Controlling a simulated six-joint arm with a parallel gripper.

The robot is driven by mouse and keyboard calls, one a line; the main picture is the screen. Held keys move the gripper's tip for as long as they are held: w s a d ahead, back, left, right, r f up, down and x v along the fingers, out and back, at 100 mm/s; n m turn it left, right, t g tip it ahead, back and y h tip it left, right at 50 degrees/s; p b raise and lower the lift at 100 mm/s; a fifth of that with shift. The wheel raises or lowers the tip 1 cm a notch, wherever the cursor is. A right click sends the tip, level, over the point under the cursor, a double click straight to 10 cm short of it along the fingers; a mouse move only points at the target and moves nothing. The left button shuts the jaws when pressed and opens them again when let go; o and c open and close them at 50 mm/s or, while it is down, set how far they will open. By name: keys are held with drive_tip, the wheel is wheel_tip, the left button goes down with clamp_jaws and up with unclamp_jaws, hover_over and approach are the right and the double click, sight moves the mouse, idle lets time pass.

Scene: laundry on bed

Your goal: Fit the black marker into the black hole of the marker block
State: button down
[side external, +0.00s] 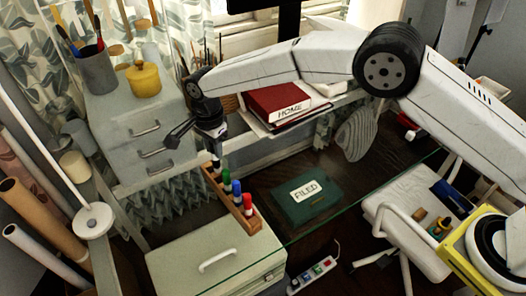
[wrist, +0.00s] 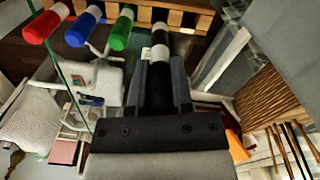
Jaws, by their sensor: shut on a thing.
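My gripper (side external: 211,137) points down over the far left end of the wooden marker block (side external: 243,222). It is shut on the black marker (side external: 215,155), which has a white band and hangs roughly upright. In the wrist view the black marker (wrist: 160,75) runs between the fingers toward the wooden block (wrist: 200,7) at the top. The marker's lower end is close to the block's end; I cannot tell whether it is inside the hole. The black hole itself is hidden.
Green (side external: 226,178), blue (side external: 236,187) and red (side external: 248,202) markers stand in the block beside the held one. A green FILED box (side external: 306,199) lies to the right. A grey drawer unit (side external: 140,130) stands left of my gripper. A pale case (side external: 215,262) is in front.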

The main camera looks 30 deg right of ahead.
sight(218, 168)
drive_tip(key=shift+f, duration=3.65)
drive_tip(key=shift+f, duration=0.2)
drive_tip(key=c, duration=0.8)
unclamp_jaws()
drive_tip(key=shift+r, duration=0.1)
wheel_tip(218, 168, up, 12)
drive_tip(key=shift+r, duration=0.15)
drive_tip(key=shift+d, duration=0.1)
